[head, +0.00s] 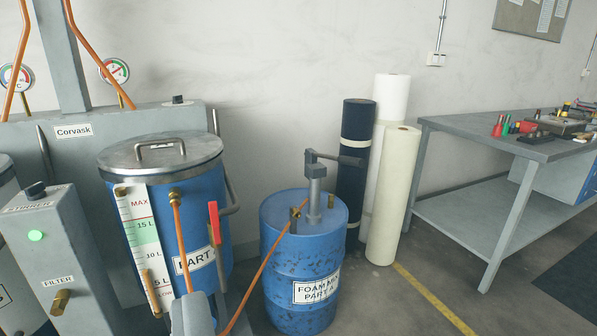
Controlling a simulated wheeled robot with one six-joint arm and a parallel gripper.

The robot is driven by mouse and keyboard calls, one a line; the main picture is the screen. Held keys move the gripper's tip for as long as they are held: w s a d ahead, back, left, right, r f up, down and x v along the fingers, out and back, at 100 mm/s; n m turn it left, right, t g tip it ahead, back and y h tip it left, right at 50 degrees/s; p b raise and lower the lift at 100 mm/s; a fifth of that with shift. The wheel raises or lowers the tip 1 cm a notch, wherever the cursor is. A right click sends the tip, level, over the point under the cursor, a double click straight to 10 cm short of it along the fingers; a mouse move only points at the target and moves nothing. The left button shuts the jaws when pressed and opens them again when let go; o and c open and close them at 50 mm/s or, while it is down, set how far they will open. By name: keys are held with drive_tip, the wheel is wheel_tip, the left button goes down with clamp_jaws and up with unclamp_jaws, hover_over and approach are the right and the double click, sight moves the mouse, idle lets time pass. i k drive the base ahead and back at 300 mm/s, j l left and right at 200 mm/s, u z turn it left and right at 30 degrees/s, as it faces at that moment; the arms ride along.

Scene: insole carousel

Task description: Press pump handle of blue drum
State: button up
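The blue drum (282,262) stands on the floor right of the centre, with scuffed sides and a white label reading "FOAM MIX PART", its last character unclear. A grey pump (315,200) rises upright from its lid. The pump handle (338,158) is a grey lever at the top, sticking out to the right in front of the dark roll and roughly level. A brass fitting (294,213) on the lid joins an orange hose running down to the left. Nothing touches the handle. My gripper is not recognisable in this view.
A blue tank (212,215) with a metal lid and red lever (214,222) stands left of the drum. Dark (350,188) and cream (388,215) rolls stand behind it. A grey workbench (437,122) is at the right.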

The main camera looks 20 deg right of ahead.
sight(353, 162)
drive_tip(key=i+l, duration=0.2)
drive_tip(key=l, duration=0.2)
drive_tip(key=i+l, duration=0.25)
drive_tip(key=l, duration=0.15)
drive_tip(key=i+l, duration=0.2)
drive_tip(key=l, duration=0.15)
drive_tip(key=l+z, duration=0.05)
